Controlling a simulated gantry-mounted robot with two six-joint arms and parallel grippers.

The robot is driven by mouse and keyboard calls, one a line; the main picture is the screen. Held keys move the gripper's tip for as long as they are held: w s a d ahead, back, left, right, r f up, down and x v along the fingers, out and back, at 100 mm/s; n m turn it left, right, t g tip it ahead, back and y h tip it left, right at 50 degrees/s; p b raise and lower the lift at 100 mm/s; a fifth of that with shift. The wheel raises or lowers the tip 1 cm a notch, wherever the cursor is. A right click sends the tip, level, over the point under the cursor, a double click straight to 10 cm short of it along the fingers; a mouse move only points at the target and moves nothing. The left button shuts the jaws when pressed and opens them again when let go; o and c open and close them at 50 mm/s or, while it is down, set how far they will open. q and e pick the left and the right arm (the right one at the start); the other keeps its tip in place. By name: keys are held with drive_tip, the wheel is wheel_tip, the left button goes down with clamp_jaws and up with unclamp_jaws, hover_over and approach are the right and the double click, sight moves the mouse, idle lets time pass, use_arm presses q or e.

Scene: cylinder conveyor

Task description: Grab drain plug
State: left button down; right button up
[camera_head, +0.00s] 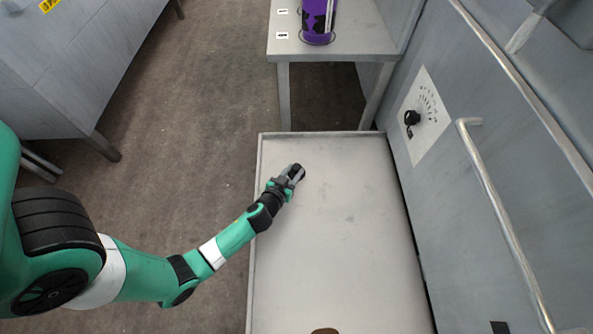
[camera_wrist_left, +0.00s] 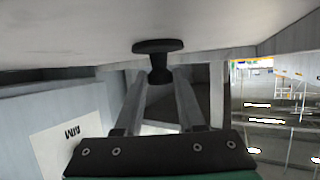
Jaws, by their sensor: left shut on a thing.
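My left gripper (camera_head: 293,175) is over the upper left part of a shallow pale tray (camera_head: 340,240). It is shut on the drain plug (camera_wrist_left: 157,46), a small black piece with a flat round disc and a narrower stem. In the left wrist view the stem sits between the fingertips and the disc sticks out beyond them, close to a pale flat surface. I cannot tell whether the disc touches that surface. In the head view the plug is small and hard to tell from the dark fingers. My right gripper is not in view.
A purple and black container (camera_head: 318,22) stands on a grey side table (camera_head: 340,47) beyond the tray. At right, a grey panel has a black knob (camera_head: 411,118) and a long metal handle (camera_head: 500,215). A brown object (camera_head: 325,331) shows at the bottom edge. Most of the tray is clear.

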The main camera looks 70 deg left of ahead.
use_arm(q)
drive_tip(key=shift+r+p, duration=0.5)
drive_tip(key=shift+r, duration=0.1)
wheel_tip(320, 180, up, 3)
drive_tip(key=shift+p, duration=1.25)
drive_tip(key=s+d+r+p, duration=0.5)
drive_tip(key=s+d+r, duration=0.3)
drive_tip(key=d, duration=0.3)
drive_tip(key=shift+s+d+r+p, duration=0.2)
drive_tip(key=shift+r+p, duration=0.1)
drive_tip(key=shift+r, duration=0.1)
